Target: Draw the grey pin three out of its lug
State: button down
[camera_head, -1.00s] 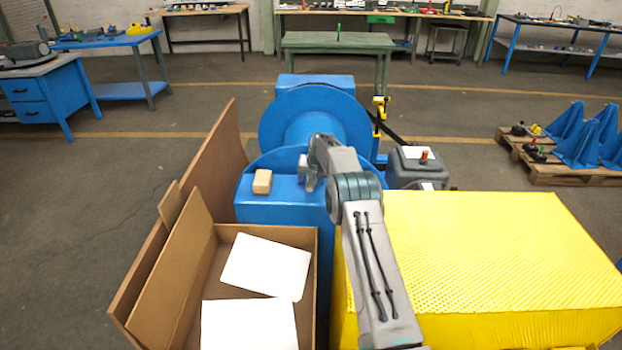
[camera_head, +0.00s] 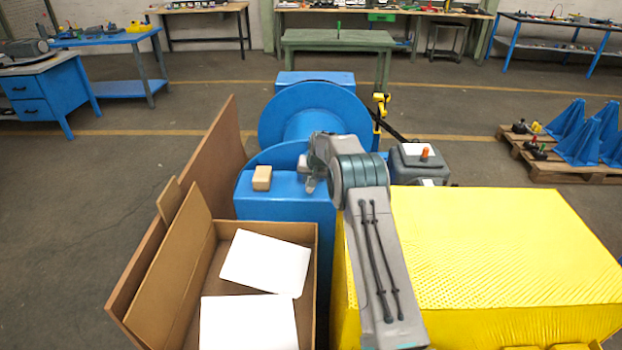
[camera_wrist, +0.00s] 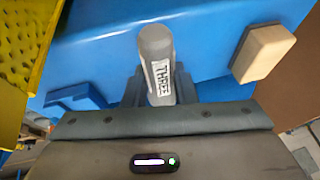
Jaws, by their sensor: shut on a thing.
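The grey pin three (camera_wrist: 156,45), a round grey rod with a "THREE" label, stands out between the fingers of my gripper (camera_wrist: 160,88) in the wrist view. My gripper is shut on it. In the head view my gripper (camera_head: 311,184) is beside the blue machine body (camera_head: 285,205), and the pin cannot be made out there. The pin's lug is not clearly visible. I cannot tell whether the pin's far end is still inside it.
A wooden block (camera_head: 262,178) lies on the blue machine, left of my gripper. A cardboard box (camera_head: 310,235) with white sheets stands in front at left. A yellow perforated cover (camera_head: 500,240) fills the right. A blue flanged drum (camera_head: 312,115) rises behind.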

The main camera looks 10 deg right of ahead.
jog(key=s+a+b, duration=0.3)
jog(key=s+b, duration=0.4)
jog(key=s, duration=0.8)
jog(key=shift+s+b, duration=0.15)
jog(key=shift+b, duration=0.15)
dwell(1.5)
jog(key=shift+r, duration=0.2)
